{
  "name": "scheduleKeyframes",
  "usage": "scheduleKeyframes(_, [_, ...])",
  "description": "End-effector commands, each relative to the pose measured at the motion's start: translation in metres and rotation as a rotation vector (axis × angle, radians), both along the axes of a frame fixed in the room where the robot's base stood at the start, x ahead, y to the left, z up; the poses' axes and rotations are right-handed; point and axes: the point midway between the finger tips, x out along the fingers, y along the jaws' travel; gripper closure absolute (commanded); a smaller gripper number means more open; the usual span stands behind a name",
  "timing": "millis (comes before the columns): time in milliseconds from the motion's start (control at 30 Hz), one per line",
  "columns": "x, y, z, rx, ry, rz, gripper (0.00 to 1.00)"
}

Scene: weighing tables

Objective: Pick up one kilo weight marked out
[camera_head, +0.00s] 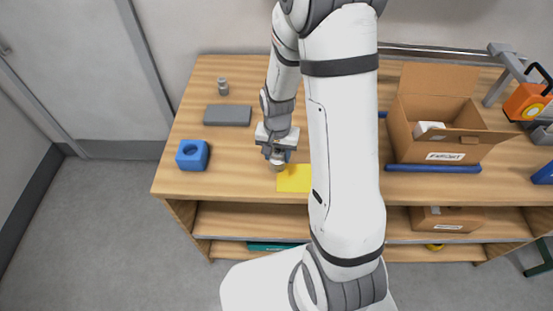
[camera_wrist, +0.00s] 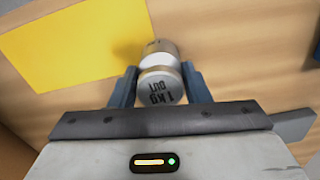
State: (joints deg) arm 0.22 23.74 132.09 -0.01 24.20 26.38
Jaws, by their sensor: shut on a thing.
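A silvery metal weight (camera_wrist: 161,87) marked "1 kg OUT" sits between the blue fingers of my gripper (camera_wrist: 160,92) in the wrist view. My gripper is shut on it. In the head view, my gripper (camera_head: 277,156) points down near the table's front edge, with the weight (camera_head: 277,165) showing just below it. The weight is beside the yellow mat (camera_head: 293,179), which also shows at the upper left of the wrist view (camera_wrist: 65,45). I cannot tell whether the weight touches the table. A smaller metal weight (camera_head: 223,87) stands at the back left.
A grey slab (camera_head: 228,115) and a blue block with a hole (camera_head: 193,155) lie on the wooden table (camera_head: 240,180) to the left. An open cardboard box (camera_head: 425,153) stands to the right, behind a blue bar (camera_head: 432,168). An orange device (camera_head: 524,102) is at the far right.

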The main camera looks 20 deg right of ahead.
Motion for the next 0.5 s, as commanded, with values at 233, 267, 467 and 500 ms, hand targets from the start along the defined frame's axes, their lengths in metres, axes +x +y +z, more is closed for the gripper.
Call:
scheduleKeyframes(233, [0.0004,0.0003,0.0003,0.0,-0.001,0.001,1.0])
scheduleKeyframes(267, [0.0004,0.0003,0.0003,0.0,-0.001,0.001,1.0])
scheduleKeyframes(467, [0.0012,0.0004,0.0014,0.0,-0.004,0.001,1.0])
scheduleKeyframes(500, [0.0013,0.0005,0.0013,0.0,-0.004,0.001,1.0])
